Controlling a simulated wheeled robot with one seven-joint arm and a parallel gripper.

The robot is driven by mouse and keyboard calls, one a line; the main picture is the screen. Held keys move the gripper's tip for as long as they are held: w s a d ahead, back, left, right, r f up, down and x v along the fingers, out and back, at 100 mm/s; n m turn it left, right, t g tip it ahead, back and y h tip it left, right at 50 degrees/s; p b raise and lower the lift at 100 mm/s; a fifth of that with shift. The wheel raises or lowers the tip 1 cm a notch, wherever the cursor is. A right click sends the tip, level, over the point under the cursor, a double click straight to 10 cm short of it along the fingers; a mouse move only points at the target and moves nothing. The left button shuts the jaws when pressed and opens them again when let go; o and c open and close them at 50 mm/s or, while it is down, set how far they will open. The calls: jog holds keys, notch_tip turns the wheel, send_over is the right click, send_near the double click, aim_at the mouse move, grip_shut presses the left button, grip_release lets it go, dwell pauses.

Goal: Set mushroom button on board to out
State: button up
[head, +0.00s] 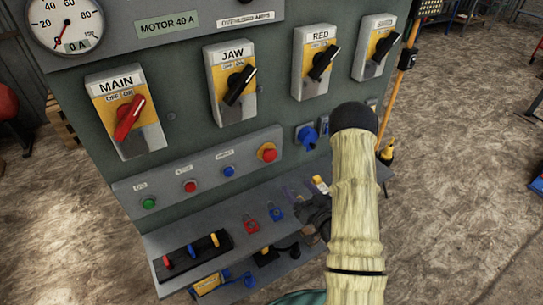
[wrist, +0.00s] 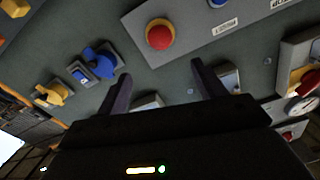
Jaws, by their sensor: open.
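The mushroom button (head: 267,152) is a red cap on a yellow base, at the right end of the grey button strip on the board in the head view. In the wrist view the mushroom button (wrist: 160,36) shows at the top centre, beyond my fingertips. Whether it is pushed in or out I cannot tell. My gripper (wrist: 161,70) is open and empty, its two dark fingers apart and pointing toward the board. The button lies past the gap between them, with no contact visible. In the head view my forearm hides most of the gripper.
Left of the button on the strip are a blue button (head: 228,171), a red button (head: 190,185) and a green button (head: 149,202). Rotary switches, including MAIN (head: 128,115), sit above. A shelf (head: 222,237) with padlocks juts out below.

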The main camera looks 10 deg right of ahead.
aim_at(272, 158)
jog(key=p+x, duration=0.4)
jog(key=x, duration=1.2)
jog(key=shift+w+a+p, duration=0.1)
jog(key=shift+w+p, duration=0.15)
jog(key=shift+p, duration=0.05)
jog(key=shift+f, duration=0.1)
jog(key=c, duration=1.4)
jog(key=shift+s+f+b, duration=0.15)
jog(key=shift+s+b, duration=0.05)
jog(key=shift+b, duration=0.45)
jog(key=shift+s+d, duration=0.3)
jog(key=shift+s, duration=0.25)
jog(key=o, duration=1.4)
